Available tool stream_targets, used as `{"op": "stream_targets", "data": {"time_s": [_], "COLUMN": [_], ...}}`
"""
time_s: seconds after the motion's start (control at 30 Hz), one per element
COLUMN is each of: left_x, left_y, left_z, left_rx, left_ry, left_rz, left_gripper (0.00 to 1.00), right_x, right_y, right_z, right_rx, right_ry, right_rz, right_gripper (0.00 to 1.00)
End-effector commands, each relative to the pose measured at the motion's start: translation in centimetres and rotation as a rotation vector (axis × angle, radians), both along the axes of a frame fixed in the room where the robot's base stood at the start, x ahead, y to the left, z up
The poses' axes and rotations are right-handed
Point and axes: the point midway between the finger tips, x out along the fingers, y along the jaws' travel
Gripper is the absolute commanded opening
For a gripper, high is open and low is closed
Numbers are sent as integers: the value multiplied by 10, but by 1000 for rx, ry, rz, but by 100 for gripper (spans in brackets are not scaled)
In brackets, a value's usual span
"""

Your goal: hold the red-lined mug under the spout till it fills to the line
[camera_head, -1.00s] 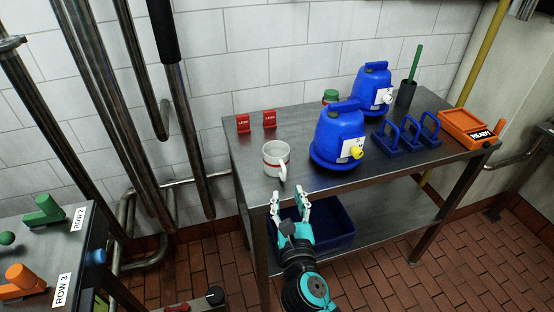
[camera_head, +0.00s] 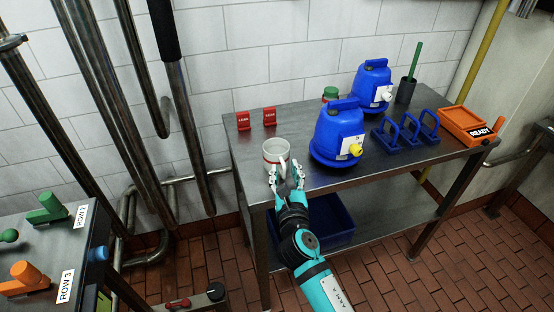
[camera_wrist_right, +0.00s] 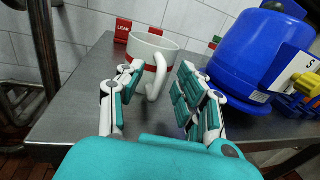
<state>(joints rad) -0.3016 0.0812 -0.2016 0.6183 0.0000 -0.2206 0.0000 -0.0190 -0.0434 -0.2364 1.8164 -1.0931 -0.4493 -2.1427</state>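The white mug with a red line (camera_head: 276,150) stands upright near the front left of the steel table. In the right wrist view the mug (camera_wrist_right: 150,48) shows its handle pointing toward me. My right gripper (camera_head: 285,168) is open at the mug's near side; in the right wrist view its fingers (camera_wrist_right: 155,85) stand to either side of the handle, with no clear contact. The near blue jug (camera_head: 338,132) has a yellow spout (camera_head: 355,150). A second blue jug (camera_head: 371,82) behind it has a white spout (camera_head: 386,96). My left gripper is not in view.
Two red tags (camera_head: 257,119) stand behind the mug. A blue rack (camera_head: 405,138), an orange READY tray (camera_head: 468,124) and a dark cup with a green stick (camera_head: 406,90) occupy the right side. A blue bin (camera_head: 330,222) sits on the lower shelf.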

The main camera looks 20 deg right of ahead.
Motion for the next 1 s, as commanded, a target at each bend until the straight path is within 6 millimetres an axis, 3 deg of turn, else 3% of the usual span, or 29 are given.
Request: {"op": "stream_targets", "data": {"time_s": [0.03, 0.27, 0.77, 1.0], "left_x": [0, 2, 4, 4], "left_y": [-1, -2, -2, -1], "left_z": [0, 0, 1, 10], "left_rx": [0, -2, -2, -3], "left_ry": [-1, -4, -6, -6], "left_rz": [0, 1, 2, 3], "left_gripper": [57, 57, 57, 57], "right_x": [0, 0, 0, 0], "right_y": [0, 0, 0, 0], "right_z": [0, 0, 2, 22], "right_rx": [0, 0, 0, -1], "right_ry": [0, 0, -1, -4], "right_rz": [0, 0, 0, 1], "right_gripper": [28, 0, 0, 0]}}
